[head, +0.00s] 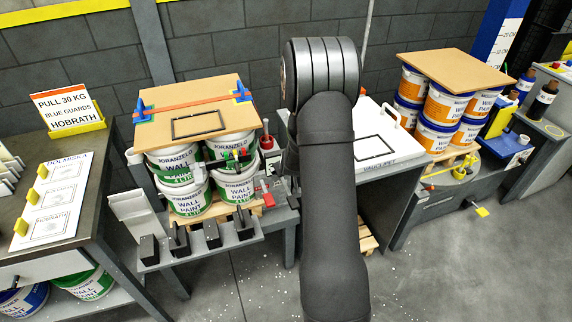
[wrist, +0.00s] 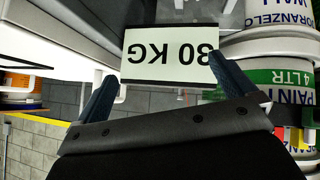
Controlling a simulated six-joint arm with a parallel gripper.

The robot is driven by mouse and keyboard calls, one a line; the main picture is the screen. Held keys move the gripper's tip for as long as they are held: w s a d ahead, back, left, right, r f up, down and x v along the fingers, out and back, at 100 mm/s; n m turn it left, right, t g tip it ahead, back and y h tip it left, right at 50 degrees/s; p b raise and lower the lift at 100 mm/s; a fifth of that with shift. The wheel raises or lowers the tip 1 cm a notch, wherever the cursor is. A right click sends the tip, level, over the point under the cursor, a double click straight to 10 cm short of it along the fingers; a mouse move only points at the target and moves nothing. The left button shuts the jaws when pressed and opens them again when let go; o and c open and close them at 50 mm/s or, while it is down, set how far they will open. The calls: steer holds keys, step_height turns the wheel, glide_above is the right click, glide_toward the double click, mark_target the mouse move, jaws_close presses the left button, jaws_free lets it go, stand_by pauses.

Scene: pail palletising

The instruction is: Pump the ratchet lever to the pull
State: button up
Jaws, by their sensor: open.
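The left stack of Joranzelo wall-paint pails (head: 186,200) has a brown top sheet (head: 165,97) with an orange strap (head: 190,103) across it. Blue guards (head: 241,91) sit under the strap at the sheet's edges. Small green, red and dark parts (head: 234,158) show at the stack's front; I cannot tell the ratchet lever among them. In the wrist view my gripper (wrist: 163,67) is open, its fingers to either side of a white card (wrist: 165,60) with upside-down "KG" lettering. One finger partly overlaps the card. My arm hides the gripper in the head view.
A sign (head: 65,108) at left reads "PULL 30 KG BLUE GUARDS HOBRATH". Dark holders (head: 212,234) line a grey shelf before the stack. A second stack of orange-labelled pails (head: 445,103) stands at right, beyond a white table (head: 385,150). The floor in front is open.

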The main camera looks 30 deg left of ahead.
steer(key=s+d+r+n+t+y, duration=0.1)
steer(key=s+d+n+t, duration=0.15)
steer(key=d+t, duration=0.3)
steer(key=s+d+f+m+y, duration=0.4)
steer(key=s+d+f+y, duration=0.1)
steer(key=s+f+y, duration=0.2)
steer(key=shift+n+g, duration=0.25)
steer(key=shift+g, duration=0.1)
steer(key=x, duration=1)
steer(key=shift+a+r, duration=0.15)
steer(key=shift+r, duration=0.2)
steer(key=v, duration=1)
steer(key=shift+f, duration=0.1)
stand_by(0.4)
